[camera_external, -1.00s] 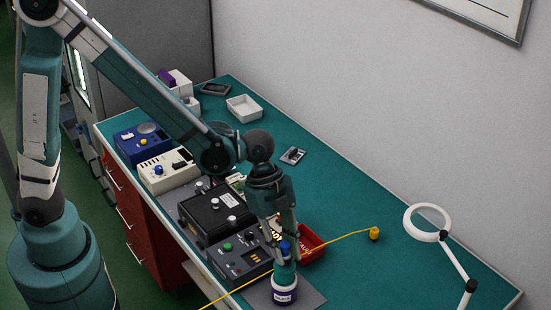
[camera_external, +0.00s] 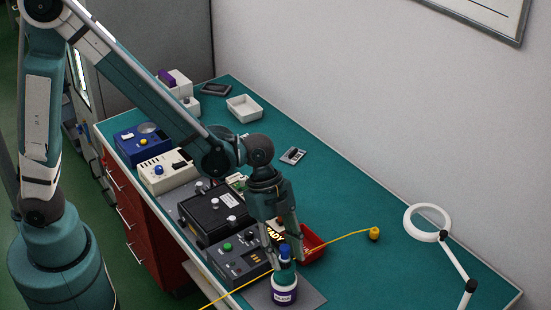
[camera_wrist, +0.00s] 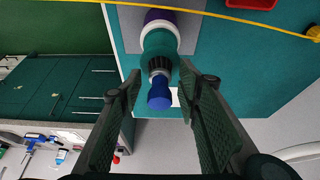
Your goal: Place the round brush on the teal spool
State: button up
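The round brush (camera_external: 285,251), with a blue end and a dark ribbed collar, stands upright on the teal spool (camera_external: 285,278). In the wrist view the brush (camera_wrist: 159,95) points towards the camera, with the teal spool (camera_wrist: 160,44) behind it. A white and purple round piece (camera_external: 284,295) is at the spool's foot. My gripper (camera_external: 282,243) is above the brush with its fingers spread. In the wrist view my gripper (camera_wrist: 160,72) has a finger on each side of the brush, with a visible gap. Where the brush meets the spool is partly hidden by the collar.
A grey mat (camera_external: 313,299) lies under the stack. A yellow cord (camera_external: 345,237) runs past it to a yellow plug (camera_external: 374,233). A dark device box (camera_external: 243,262) and a red tray (camera_external: 313,245) stand close by. A ring lamp (camera_external: 428,222) is at the right.

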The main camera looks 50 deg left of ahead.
jog(key=shift+r, duration=0.3)
jog(key=v, duration=1.1)
jog(key=shift+a+r, duration=0.25)
jog(key=shift+r, duration=0.05)
dwell(0.7)
jog(key=s+a+r+n+t+y, duration=0.15)
jog(key=a+r+n, duration=0.25)
jog(key=a, duration=0.5)
jog(key=a+r+n+t, duration=0.2)
jog(key=a+r+n, duration=0.15)
jog(key=a, duration=0.65)
jog(key=s+a+n+t+y, duration=0.1)
jog(key=s+a+n, duration=0.3)
jog(key=a, duration=0.5)
jog(key=s+a+r+n+t+y, duration=0.1)
jog(key=s+a+n, duration=0.3)
jog(key=a, duration=0.5)
jog(key=shift+s+r+n+t+y, duration=0.3)
jog(key=shift+s+n+t+y, duration=0.15)
jog(key=shift+n+t, duration=0.6)
jog(key=shift+a, duration=0.15)
